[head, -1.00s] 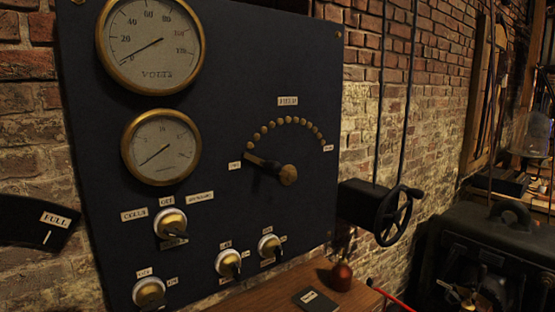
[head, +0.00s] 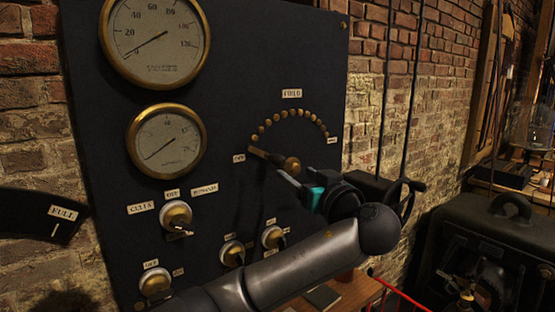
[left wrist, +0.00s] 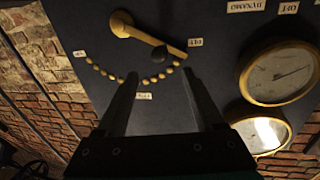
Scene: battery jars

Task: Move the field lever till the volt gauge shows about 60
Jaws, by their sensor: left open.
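The field lever (head: 275,159) is brass with a round hub at its right; its handle points left to the label at the left end of the contact arc. In the left wrist view its dark handle (left wrist: 161,53) lies beyond my fingertips. The volt gauge (head: 155,42) has its needle at lower left, near 0. It also shows, with glare, in the left wrist view (left wrist: 262,134). My left gripper (head: 284,178) is open and empty just in front of the lever, apart from it as far as I can tell. My right gripper is not in view.
Brass contacts (head: 293,114) arc above the lever. A second gauge (head: 167,145) and several knob switches (head: 177,214) are on the dark panel. A handwheel (head: 405,200) projects at the panel's right. A wooden shelf (head: 355,290) is below, partly hidden by my arm.

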